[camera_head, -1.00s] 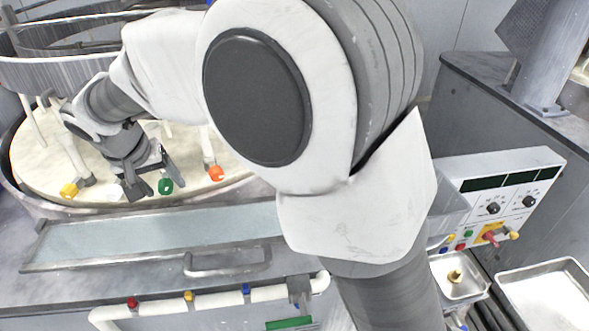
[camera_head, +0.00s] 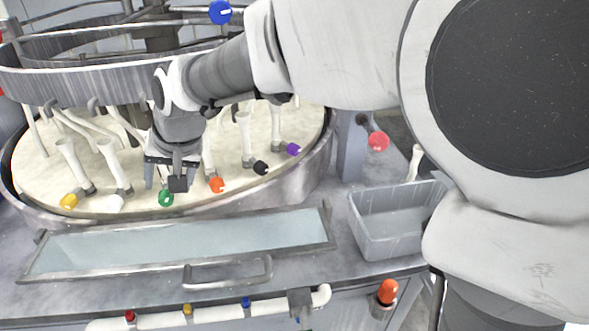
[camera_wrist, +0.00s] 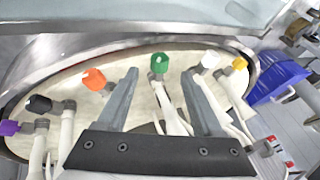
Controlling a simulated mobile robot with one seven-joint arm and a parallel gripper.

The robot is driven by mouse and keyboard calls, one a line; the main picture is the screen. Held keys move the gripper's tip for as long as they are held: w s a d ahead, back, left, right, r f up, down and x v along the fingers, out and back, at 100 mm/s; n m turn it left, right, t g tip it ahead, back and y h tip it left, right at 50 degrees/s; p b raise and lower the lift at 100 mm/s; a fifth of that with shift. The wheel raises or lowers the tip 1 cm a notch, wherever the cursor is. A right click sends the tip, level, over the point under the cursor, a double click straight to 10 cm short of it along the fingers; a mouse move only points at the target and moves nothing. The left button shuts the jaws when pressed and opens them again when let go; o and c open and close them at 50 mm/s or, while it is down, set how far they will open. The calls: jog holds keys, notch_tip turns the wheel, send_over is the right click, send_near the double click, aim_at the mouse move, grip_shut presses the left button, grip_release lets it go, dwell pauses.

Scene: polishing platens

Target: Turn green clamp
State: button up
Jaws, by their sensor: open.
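The green clamp (camera_head: 166,198) is a small green knob at the front rim of the round cream platen (camera_head: 228,190). In the wrist view the green clamp (camera_wrist: 159,63) sits at the end of a white post, in line with the gap between the fingers and just past their tips. My gripper (camera_head: 163,180) is open and empty, reaching down over the platen's front edge right at the green clamp. Its two fingers also show in the wrist view (camera_wrist: 160,75), spread on either side of the clamp's post. I cannot tell whether either finger touches it.
Orange (camera_head: 216,185), white (camera_head: 115,203), yellow (camera_head: 69,201), black (camera_head: 260,168) and purple (camera_head: 293,149) clamps line the rim nearby. A metal ring (camera_head: 90,88) stands above the platen. A grey bin (camera_head: 392,222) is at right, and a long glazed trough (camera_head: 180,243) lies in front.

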jog(key=v, duration=1.2)
jog(key=s+d+f+t+h, duration=0.1)
jog(key=s+d+f, duration=0.1)
jog(key=d, duration=0.7)
jog(key=s+d+f+m+h+b, duration=0.1)
jog(key=s+d+f+h, duration=0.1)
jog(key=d, duration=0.6)
jog(key=shift+s+d+f+t, duration=0.2)
jog(key=shift+s+d+t, duration=0.1)
jog(key=shift+d+t, duration=0.1)
jog(key=shift+a, duration=0.1)
